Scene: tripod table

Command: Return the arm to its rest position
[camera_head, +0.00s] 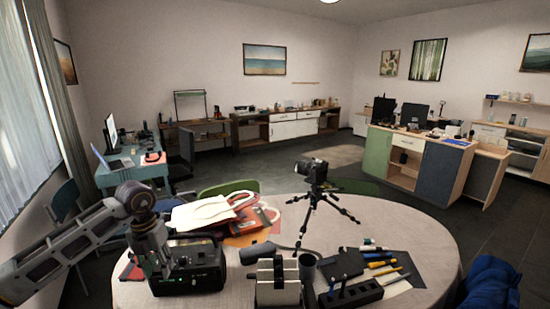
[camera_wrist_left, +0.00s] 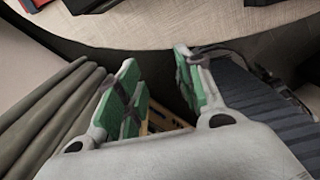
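My left arm comes in from the left in the head view, bent at a grey joint. Its gripper (camera_head: 162,268) hangs down at the table's left side, in front of a black box with a green light (camera_head: 205,281) or overlapping it; I cannot tell how far apart they are. In the left wrist view, the gripper (camera_wrist_left: 160,85) shows two green-padded fingers standing apart with nothing held between them. The round table's rim (camera_wrist_left: 130,52) lies beyond the fingertips. My right gripper is not in view.
The round table (camera_head: 425,240) carries a camera on a tripod (camera_head: 314,172), a grey-white device (camera_head: 277,285), a black power strip (camera_head: 352,297), pens and red and white bags (camera_head: 203,213). A blue seat (camera_head: 490,284) stands at the right. A desk (camera_head: 132,175) stands behind the arm.

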